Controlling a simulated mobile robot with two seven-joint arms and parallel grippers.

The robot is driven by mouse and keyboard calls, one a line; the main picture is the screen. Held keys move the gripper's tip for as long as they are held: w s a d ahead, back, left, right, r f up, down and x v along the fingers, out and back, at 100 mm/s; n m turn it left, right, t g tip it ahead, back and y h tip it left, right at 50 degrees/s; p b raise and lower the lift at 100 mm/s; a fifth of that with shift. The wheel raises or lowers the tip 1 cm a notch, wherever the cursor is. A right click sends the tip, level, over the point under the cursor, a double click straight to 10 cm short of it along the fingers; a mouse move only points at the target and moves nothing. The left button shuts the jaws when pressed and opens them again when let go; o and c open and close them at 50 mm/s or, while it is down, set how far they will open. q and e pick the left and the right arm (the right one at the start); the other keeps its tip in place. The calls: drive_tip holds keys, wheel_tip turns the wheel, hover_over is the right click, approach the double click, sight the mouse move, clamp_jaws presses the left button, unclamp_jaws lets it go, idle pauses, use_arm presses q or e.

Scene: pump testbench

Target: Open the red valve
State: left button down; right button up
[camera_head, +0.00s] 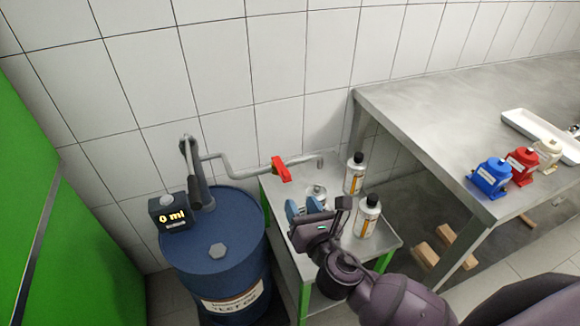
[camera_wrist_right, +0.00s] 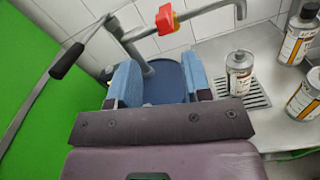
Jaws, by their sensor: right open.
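The red valve (camera_head: 281,169) is a red handle on the grey pipe (camera_head: 237,172) that runs from the blue barrel to above the small metal table. In the right wrist view the red valve (camera_wrist_right: 167,18) is at the top, ahead of my fingers. My right gripper (camera_head: 303,207) has blue fingers, is open and empty, and is below and slightly right of the valve in the head view, apart from it. In the right wrist view its fingers (camera_wrist_right: 160,82) stand wide apart with nothing between them. My left gripper is in neither view.
The blue barrel (camera_head: 215,256) carries a hand pump and a display (camera_head: 170,213) reading 0 ml. Several bottles stand on the small table (camera_head: 384,240), one on a grate (camera_wrist_right: 256,93). A steel bench (camera_head: 430,115) at right holds blue, red and cream pumps and a white tray.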

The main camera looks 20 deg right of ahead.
sight(288, 178)
drive_tip(key=w+n, duration=0.1)
drive_tip(key=w, duration=0.4)
drive_tip(key=w+n, duration=0.1)
drive_tip(key=w, duration=0.4)
drive_tip(key=shift+w+r+n, duration=0.1)
drive_tip(key=shift+w+n, duration=0.2)
drive_tip(key=shift+c, duration=0.4)
clamp_jaws()
